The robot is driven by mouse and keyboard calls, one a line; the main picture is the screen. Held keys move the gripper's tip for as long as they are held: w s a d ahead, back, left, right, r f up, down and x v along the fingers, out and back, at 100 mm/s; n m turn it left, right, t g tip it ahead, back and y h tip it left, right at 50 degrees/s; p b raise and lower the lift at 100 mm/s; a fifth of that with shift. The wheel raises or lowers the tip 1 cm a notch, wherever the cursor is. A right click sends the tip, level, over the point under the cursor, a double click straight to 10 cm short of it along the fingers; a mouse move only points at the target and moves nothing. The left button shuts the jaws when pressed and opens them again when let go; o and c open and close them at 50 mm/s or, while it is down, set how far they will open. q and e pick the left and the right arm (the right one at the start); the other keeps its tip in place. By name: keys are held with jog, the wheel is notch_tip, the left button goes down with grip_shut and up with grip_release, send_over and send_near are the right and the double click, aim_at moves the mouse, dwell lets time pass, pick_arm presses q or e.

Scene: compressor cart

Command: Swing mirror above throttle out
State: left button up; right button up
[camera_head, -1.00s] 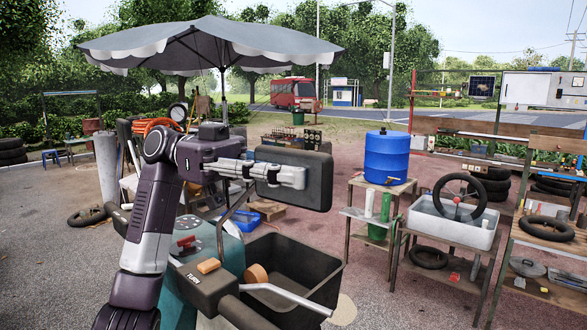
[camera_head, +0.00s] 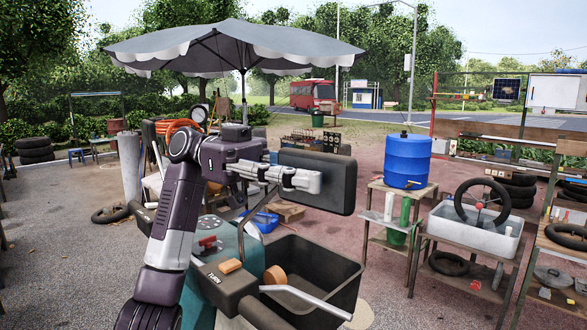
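The mirror (camera_head: 335,182) is a dark rounded rectangular panel at the centre, with its broad face toward me. A thin dark stem (camera_head: 243,207) runs below it toward the cart's handlebar. The throttle (camera_head: 222,284) is a dark grip marked "TURN" at the lower left, below the mirror. My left gripper (camera_head: 300,180) reaches in from the left, its silver fingers lying across the mirror's left part. The frame does not show whether they are closed on it or only touch it. My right gripper is not in view.
The teal cart body (camera_head: 240,245) and a black open bin (camera_head: 320,270) lie below the mirror, with a silver lever (camera_head: 305,295) across the front. A blue barrel (camera_head: 408,160) stands on a stand to the right. A grey umbrella (camera_head: 235,45) spreads behind.

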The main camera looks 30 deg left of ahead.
pick_arm(q)
jog(key=w+a, duration=0.1)
jog(key=a, duration=1)
jog(key=shift+a, duration=0.35)
jog(key=shift+w, duration=0.1)
